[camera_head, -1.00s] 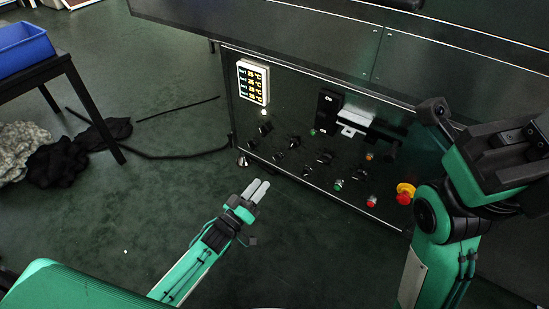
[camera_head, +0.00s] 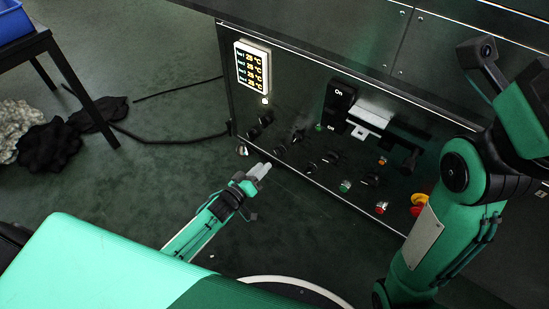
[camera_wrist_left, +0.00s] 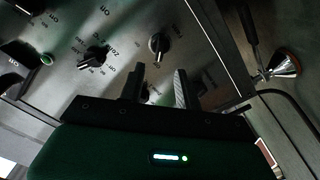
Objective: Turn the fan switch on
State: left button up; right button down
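The dark control panel (camera_head: 300,110) carries several black rotary knobs. One knob (camera_head: 331,157) sits in the lower middle; the labels are too small to tell which is the fan switch. A black plate (camera_head: 338,93) marked On and Off stands beside a light grey bracket (camera_head: 370,115). My left gripper (camera_head: 262,169) is in front of the panel's lower left, apart from it. In the left wrist view its fingers (camera_wrist_left: 158,88) are apart and empty. Two knobs (camera_wrist_left: 96,56) (camera_wrist_left: 158,46) show beyond them, and another is partly hidden behind the fingers. My right gripper's fingers are out of view.
A lit temperature display (camera_head: 252,67) is at the panel's upper left. A green button (camera_head: 345,186), a red button (camera_head: 381,207) and a red-yellow stop button (camera_head: 418,204) are lower right. A dark table (camera_head: 75,75) stands left. The floor between is mostly clear.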

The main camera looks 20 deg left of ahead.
aim_at(276, 153)
pick_arm(q)
jog(key=b+x, duration=0.3)
jog(key=x, duration=0.4)
jog(key=shift+w+f, duration=0.1)
jog(key=shift+w, duration=0.1)
jog(key=shift+c, duration=0.2)
jog(key=c, duration=0.6)
